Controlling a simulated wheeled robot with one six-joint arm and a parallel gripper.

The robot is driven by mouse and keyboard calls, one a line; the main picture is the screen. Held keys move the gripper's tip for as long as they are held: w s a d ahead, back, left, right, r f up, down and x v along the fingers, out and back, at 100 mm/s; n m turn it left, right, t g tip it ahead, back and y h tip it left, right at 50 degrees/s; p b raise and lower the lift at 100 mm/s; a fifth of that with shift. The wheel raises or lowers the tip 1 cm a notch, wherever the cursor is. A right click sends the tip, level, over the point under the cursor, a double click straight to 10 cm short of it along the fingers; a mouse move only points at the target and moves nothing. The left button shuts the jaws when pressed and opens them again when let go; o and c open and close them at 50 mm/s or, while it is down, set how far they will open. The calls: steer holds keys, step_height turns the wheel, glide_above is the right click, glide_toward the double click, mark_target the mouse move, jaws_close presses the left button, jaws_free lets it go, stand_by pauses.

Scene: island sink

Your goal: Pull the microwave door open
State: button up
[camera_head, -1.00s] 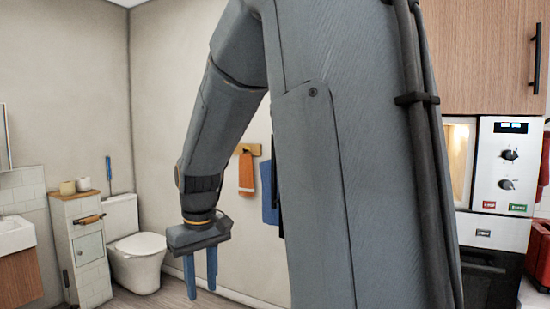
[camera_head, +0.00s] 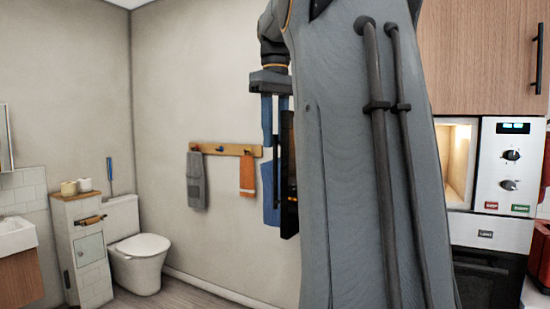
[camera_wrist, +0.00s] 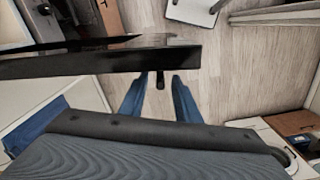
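The microwave (camera_head: 508,165) stands at the right in the head view. Its lit cavity (camera_head: 459,150) is exposed, partly behind my arm. The dark door (camera_head: 289,185) stands swung wide open, seen nearly edge-on left of my arm; its hinge side is hidden. In the wrist view the door (camera_wrist: 90,65) is a black slab across the upper left. Its short dark handle end (camera_wrist: 160,79) shows between my blue fingers. My gripper (camera_head: 275,122) points down beside the door. Its fingers are apart in the wrist view (camera_wrist: 158,95), with gaps visible around the handle.
A towel rack (camera_head: 225,150) with grey and orange towels hangs on the wall behind. A toilet (camera_head: 138,260) and narrow cabinet (camera_head: 88,245) stand at the left. An oven (camera_head: 487,280) is below the microwave, a wooden cupboard (camera_head: 480,60) above. Floor is open beneath my gripper.

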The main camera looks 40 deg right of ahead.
steer(key=shift+f+p, duration=0.3)
steer(key=shift+f, duration=2.55)
jaws_close()
